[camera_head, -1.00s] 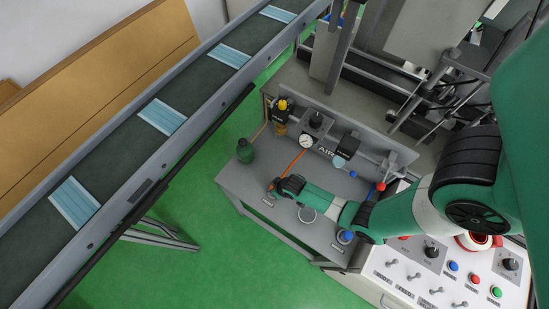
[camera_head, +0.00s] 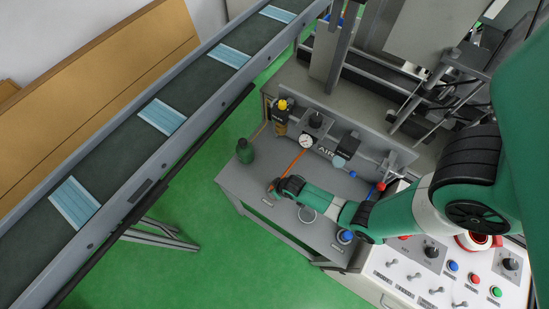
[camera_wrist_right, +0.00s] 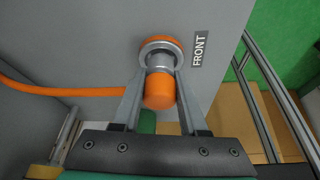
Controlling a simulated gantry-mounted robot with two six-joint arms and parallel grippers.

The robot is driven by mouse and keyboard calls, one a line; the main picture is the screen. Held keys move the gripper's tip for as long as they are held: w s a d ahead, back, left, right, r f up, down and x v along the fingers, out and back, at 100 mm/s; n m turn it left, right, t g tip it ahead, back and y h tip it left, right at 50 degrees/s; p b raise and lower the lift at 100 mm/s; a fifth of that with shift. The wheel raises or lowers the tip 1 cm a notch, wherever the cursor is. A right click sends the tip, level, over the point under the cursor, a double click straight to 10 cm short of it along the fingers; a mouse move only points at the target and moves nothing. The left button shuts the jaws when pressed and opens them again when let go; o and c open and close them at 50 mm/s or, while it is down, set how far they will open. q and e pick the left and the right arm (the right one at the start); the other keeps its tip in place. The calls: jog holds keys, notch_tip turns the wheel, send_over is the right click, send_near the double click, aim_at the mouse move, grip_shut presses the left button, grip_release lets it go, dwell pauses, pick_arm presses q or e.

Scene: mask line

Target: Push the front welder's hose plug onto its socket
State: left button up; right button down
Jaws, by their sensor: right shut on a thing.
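My right gripper (camera_wrist_right: 160,100) is shut on the orange hose plug (camera_wrist_right: 159,92), with one finger on each side of its silver neck. Just beyond the plug, in line with it, is a round silver socket (camera_wrist_right: 146,50) with an orange rim on the grey surface, beside a FRONT label (camera_wrist_right: 199,50). The plug overlaps the socket in the wrist view, and I cannot tell how far it is on. An orange hose (camera_wrist_right: 60,91) runs in from the left. In the head view my right gripper (camera_head: 274,188) is low at the grey bench's left part. My left gripper is not in view.
A control panel (camera_head: 405,265) with buttons is at the lower right. A conveyor (camera_head: 100,170) with blue masks runs at the left.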

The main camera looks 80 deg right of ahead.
grip_release()
dwell(0.6)
jog(key=shift+r, duration=0.1)
notch_tip(320, 180, up, 7)
jog(key=p, duration=0.7)
grip_shut()
dwell(0.6)
dwell(0.7)
